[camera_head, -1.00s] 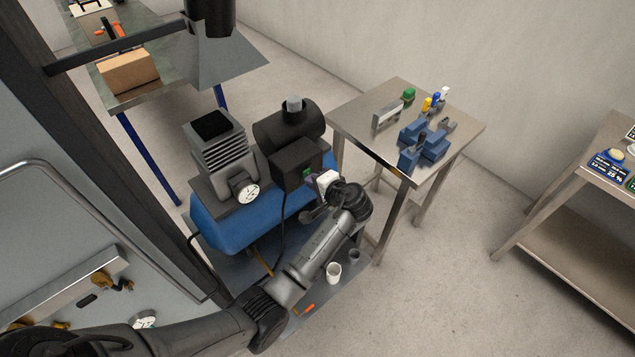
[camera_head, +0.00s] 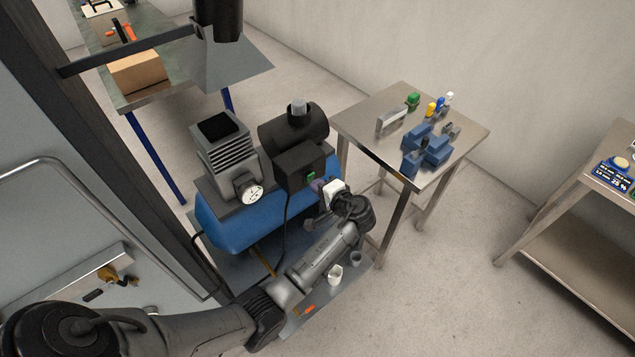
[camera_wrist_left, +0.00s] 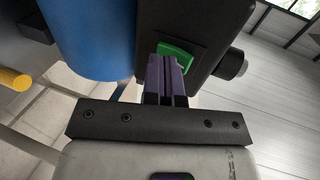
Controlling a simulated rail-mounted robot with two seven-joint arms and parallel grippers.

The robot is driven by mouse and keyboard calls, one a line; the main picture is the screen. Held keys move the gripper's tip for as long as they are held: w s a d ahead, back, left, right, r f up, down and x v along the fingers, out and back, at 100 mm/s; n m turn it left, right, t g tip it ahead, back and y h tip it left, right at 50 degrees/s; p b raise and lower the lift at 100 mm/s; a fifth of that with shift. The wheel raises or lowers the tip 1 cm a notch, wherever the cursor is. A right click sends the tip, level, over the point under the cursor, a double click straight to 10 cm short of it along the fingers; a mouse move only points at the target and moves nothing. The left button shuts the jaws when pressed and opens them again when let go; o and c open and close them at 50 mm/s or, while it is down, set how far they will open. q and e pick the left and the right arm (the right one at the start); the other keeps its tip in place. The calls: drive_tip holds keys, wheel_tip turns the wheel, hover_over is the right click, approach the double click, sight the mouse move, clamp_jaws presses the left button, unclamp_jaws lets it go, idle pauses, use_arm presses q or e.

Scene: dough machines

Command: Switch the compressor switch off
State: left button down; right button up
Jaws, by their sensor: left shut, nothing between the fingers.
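The compressor has a blue tank (camera_head: 240,226) and a black box (camera_head: 297,163) with a green switch (camera_head: 311,176) on its side. In the left wrist view the green switch (camera_wrist_left: 177,52) looks tilted, with its lower edge partly hidden behind my fingers. My left gripper (camera_head: 316,185) is just below and right of the switch in the head view. Its purple fingers (camera_wrist_left: 163,60) are shut together and empty, tips close to the switch. I cannot tell if they touch it. My right gripper is not in view.
A steel table (camera_head: 372,125) with blue blocks (camera_head: 425,145) stands right of the compressor. A white cup (camera_head: 334,275) stands on the base below my left arm. A pressure gauge (camera_head: 253,194) is on the compressor's front.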

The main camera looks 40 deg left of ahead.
use_arm(q)
drive_tip(key=s+d, duration=0.1)
drive_tip(key=d, duration=1.1)
drive_tip(key=shift+s+d, duration=0.25)
drive_tip(key=shift+d, duration=0.15)
drive_tip(key=shift+f, duration=0.1)
